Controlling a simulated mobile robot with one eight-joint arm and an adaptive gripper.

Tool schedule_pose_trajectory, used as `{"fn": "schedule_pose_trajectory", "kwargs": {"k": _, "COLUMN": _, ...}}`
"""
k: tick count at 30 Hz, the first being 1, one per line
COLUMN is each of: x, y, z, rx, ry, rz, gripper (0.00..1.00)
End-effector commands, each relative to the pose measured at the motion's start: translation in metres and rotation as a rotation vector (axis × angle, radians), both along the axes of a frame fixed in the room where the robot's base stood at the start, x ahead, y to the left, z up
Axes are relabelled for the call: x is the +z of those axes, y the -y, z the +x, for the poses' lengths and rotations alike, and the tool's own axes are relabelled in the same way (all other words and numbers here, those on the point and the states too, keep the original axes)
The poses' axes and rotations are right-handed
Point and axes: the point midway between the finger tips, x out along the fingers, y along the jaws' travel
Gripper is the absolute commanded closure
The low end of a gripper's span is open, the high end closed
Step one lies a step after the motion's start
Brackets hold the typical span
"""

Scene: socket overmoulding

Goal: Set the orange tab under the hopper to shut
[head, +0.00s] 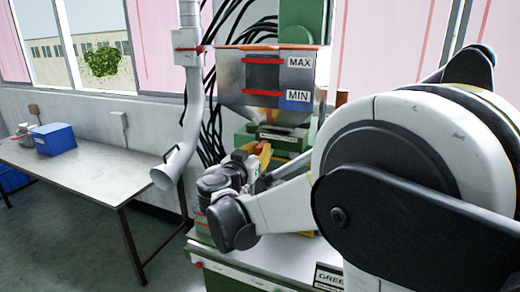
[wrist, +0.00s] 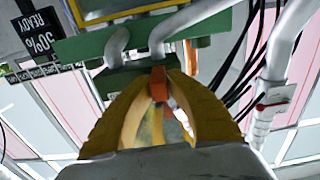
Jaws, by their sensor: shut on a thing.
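The hopper (head: 266,73) is a grey metal box with a window and MAX and MIN labels, on the green machine in the head view. The orange tab (wrist: 158,84) shows in the wrist view under a green block with grey pipes. My gripper (wrist: 158,78) has yellow curved fingers, and their tips are closed on the tab, one on each side. In the head view my gripper (head: 262,152) is just below the hopper, in front of the green machine body. The tab's inner end is hidden, and I cannot tell its exact setting.
A grey pipe with an open end (head: 178,165) hangs left of the hopper, with black cables (head: 213,105) behind it. A table (head: 90,170) with a blue box (head: 53,138) stands at the left. A sign reading 30% READY (wrist: 38,38) shows in the wrist view.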

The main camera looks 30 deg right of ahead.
Motion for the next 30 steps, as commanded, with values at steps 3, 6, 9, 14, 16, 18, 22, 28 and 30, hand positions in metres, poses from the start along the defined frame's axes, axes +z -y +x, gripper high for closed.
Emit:
{"fn": "schedule_pose_trajectory", "kwargs": {"k": 3, "x": 0.001, "y": 0.010, "z": -0.011, "rx": -0.005, "ry": 0.000, "rz": -0.001, "gripper": 1.00}}
{"fn": "schedule_pose_trajectory", "kwargs": {"k": 6, "x": 0.001, "y": 0.020, "z": -0.024, "rx": -0.005, "ry": -0.001, "rz": -0.001, "gripper": 1.00}}
{"fn": "schedule_pose_trajectory", "kwargs": {"k": 9, "x": 0.001, "y": 0.025, "z": -0.031, "rx": -0.004, "ry": -0.001, "rz": -0.001, "gripper": 1.00}}
{"fn": "schedule_pose_trajectory", "kwargs": {"k": 14, "x": 0.000, "y": 0.025, "z": -0.031, "rx": -0.003, "ry": 0.000, "rz": -0.001, "gripper": 1.00}}
{"fn": "schedule_pose_trajectory", "kwargs": {"k": 16, "x": 0.000, "y": 0.025, "z": -0.031, "rx": -0.003, "ry": 0.000, "rz": -0.001, "gripper": 1.00}}
{"fn": "schedule_pose_trajectory", "kwargs": {"k": 18, "x": 0.000, "y": 0.025, "z": -0.031, "rx": -0.002, "ry": 0.000, "rz": -0.001, "gripper": 0.63}}
{"fn": "schedule_pose_trajectory", "kwargs": {"k": 22, "x": 0.000, "y": 0.024, "z": -0.031, "rx": -0.002, "ry": -0.001, "rz": -0.001, "gripper": 0.60}}
{"fn": "schedule_pose_trajectory", "kwargs": {"k": 28, "x": 0.000, "y": 0.023, "z": -0.031, "rx": -0.002, "ry": -0.001, "rz": -0.001, "gripper": 0.60}}
{"fn": "schedule_pose_trajectory", "kwargs": {"k": 30, "x": 0.000, "y": 0.019, "z": -0.034, "rx": -0.001, "ry": -0.001, "rz": -0.001, "gripper": 0.60}}
